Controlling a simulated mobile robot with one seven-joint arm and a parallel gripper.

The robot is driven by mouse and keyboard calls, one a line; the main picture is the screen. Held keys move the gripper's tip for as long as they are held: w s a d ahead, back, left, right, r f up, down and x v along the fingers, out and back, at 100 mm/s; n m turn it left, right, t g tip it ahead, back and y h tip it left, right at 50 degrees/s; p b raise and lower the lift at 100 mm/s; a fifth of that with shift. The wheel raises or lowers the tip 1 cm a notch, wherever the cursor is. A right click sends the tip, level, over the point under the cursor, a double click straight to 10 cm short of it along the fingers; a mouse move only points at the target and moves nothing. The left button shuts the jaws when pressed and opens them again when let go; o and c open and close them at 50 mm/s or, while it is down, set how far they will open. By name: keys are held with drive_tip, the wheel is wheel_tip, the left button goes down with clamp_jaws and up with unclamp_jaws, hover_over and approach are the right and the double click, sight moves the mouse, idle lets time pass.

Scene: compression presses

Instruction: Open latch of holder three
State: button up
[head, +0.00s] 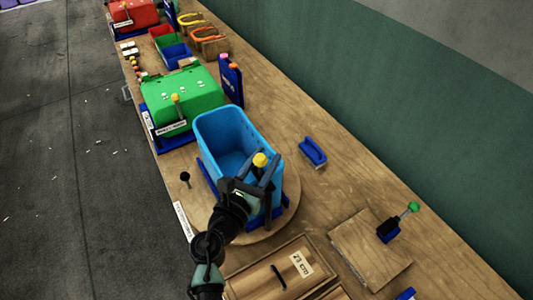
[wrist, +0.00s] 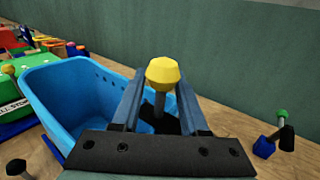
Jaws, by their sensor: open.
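A yellow knob (head: 260,160) stands at the near right side of a blue bin (head: 223,122). In the wrist view the yellow knob (wrist: 163,72) tops a grey stem between my two fingers. My gripper (head: 257,169) is open around the knob and stem, with a finger on each side; whether either finger touches cannot be told. The blue bin sits in blue supports (head: 207,180) on a round wooden disc (head: 289,208). My gripper hides the stem's base. No number three is readable on the holder.
A black knob (head: 185,177) stands left of the bin. A blue brush (head: 313,151) lies right of it. A green press (head: 185,98) stands behind. A green-tipped lever (head: 413,207) is at the right, and a wooden box (head: 270,270) is in front.

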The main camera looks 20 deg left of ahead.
drive_tip(key=shift+w, duration=0.55)
clamp_jaws()
